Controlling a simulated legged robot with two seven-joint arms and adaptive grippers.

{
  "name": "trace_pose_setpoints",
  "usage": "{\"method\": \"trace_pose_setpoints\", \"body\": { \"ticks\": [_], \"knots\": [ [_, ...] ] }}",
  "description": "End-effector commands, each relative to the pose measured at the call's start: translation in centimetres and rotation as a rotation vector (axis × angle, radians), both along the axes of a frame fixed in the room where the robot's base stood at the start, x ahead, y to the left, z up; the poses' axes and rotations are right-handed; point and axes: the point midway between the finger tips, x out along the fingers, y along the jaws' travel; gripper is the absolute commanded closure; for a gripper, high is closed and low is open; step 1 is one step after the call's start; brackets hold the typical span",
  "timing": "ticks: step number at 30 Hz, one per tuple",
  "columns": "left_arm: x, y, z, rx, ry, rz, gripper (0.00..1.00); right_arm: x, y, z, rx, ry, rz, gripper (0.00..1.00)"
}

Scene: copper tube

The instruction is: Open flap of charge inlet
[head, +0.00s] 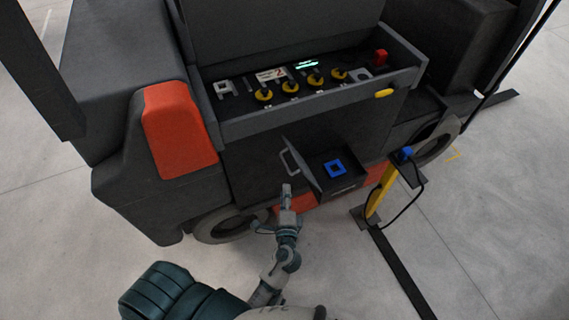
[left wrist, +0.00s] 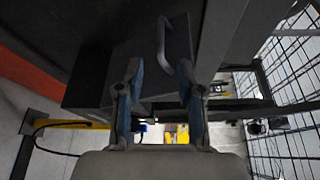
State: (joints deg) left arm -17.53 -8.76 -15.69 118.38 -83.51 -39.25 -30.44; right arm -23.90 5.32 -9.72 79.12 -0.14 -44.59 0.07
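The charge inlet, a blue square socket (head: 335,167), shows in a dark recess low on the vehicle's side. Its dark flap (head: 304,168) stands swung out at the left of the recess, with a grey bar handle (head: 287,160) on its outer face. My left gripper (head: 286,188) is just below the handle in the head view. In the left wrist view, its two fingers (left wrist: 160,75) are apart with nothing held between them. The handle (left wrist: 163,45) shows beyond the fingertips, apart from them. My right gripper is not in view.
To the right stands a yellow charger post (head: 380,190) with a blue-ended plug (head: 405,153) and black cable. A wheel (head: 232,224) is left of my gripper. The front floor is open.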

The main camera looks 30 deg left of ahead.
Motion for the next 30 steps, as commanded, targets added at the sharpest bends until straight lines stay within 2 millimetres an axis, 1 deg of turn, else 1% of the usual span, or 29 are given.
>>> {"method": "trace_pose_setpoints", "body": {
  "ticks": [1,3,9,12,15,21,29,30],
  "knots": [
    [1.2,0.5,0.3,0.003,-0.004,0.0,0.63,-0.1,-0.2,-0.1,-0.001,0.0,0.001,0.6],
    [2.8,1.2,0.1,0.003,-0.004,-0.001,0.63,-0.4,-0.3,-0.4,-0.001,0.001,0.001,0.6],
    [7.0,3.4,-0.3,0.0,-0.002,0.0,0.63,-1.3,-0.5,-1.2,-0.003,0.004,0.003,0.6],
    [8.6,4.3,-0.5,0.0,-0.001,0.0,0.63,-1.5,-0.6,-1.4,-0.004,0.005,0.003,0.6],
    [9.9,4.9,-0.7,0.0,-0.001,0.0,0.63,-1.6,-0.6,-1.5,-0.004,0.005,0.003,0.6],
    [11.1,5.6,-0.8,-0.002,0.0,0.0,0.63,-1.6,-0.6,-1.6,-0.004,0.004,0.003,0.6],
    [11.2,5.6,-0.8,-0.002,0.0,-0.001,0.63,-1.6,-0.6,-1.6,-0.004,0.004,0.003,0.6],
    [11.2,5.6,-0.8,-0.002,0.0,-0.001,0.7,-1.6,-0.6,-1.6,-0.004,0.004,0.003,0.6]
  ]
}}
